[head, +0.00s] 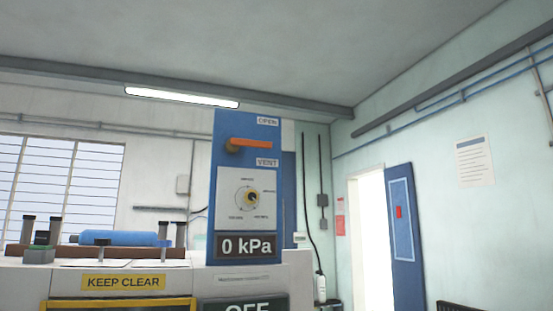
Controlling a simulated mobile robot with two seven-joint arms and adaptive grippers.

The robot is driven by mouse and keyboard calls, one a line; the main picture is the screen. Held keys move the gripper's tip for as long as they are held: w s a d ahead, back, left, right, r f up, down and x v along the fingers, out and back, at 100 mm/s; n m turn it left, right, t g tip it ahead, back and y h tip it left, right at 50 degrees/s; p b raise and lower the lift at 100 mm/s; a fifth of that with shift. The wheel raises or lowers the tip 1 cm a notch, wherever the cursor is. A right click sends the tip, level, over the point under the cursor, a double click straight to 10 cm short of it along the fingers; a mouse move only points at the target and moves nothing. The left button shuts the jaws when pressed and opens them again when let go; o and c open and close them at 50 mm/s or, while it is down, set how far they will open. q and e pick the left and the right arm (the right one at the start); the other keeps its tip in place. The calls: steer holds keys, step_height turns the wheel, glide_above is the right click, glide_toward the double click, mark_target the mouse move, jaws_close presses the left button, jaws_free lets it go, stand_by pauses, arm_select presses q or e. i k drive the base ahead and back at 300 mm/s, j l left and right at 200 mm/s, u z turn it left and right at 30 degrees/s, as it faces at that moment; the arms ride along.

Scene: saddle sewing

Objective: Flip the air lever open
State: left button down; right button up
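The air lever (252,144) is an orange bar on a brass-coloured pivot, high on a blue upright panel (222,175). It points right and lies nearly level, between an OPEN label (268,121) above and a VENT label (267,162) below. Under it is a white dial plate (226,207) with a round knob (251,197), then a display (246,245) reading 0 kPa. Neither of my grippers is in view, and nothing touches the lever.
A white machine top with a KEEP CLEAR label (123,282) lies left of the panel, carrying a blue cylinder (115,239) and several dark posts. A dark sign reading OFF (246,306) is cut off below. A blue door (404,240) stands open at right.

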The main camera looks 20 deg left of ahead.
mark_target(234, 141)
steer(key=i+l, duration=0.15)
steer(key=l, duration=0.25)
steer(key=i+l+u, duration=0.1)
steer(key=l, duration=0.25)
steer(key=i+l, duration=0.15)
steer(key=l, duration=0.25)
steer(key=u, duration=0.05)
